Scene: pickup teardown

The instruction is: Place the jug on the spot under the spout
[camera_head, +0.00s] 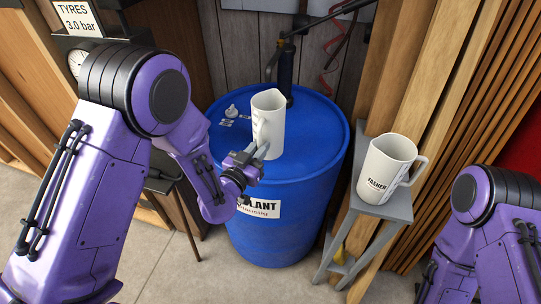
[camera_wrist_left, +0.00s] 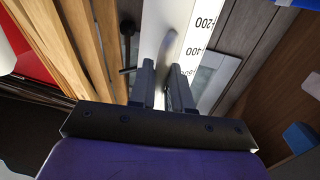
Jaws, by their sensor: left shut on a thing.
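A tall white jug (camera_head: 268,120) with printed markings is upright over the blue drum (camera_head: 310,205); I cannot tell whether its base touches the lid. My left gripper (camera_head: 255,155) is shut on the jug's handle at its near side. In the left wrist view the fingers (camera_wrist_left: 167,88) close around the handle, and the jug's white wall with its scale (camera_wrist_left: 190,40) rises beyond them. A dark hand pump (camera_head: 285,65) stands on the drum just behind the jug; its spout outlet is not clear to see. My right gripper is out of view.
A second white jug (camera_head: 387,160), lettered, stands on a grey stand (camera_head: 394,207) to the right. A small pale fitting (camera_head: 231,111) lies on the lid's left side. Wooden boards (camera_head: 410,85) lean behind the stand. The drum's right lid area is clear.

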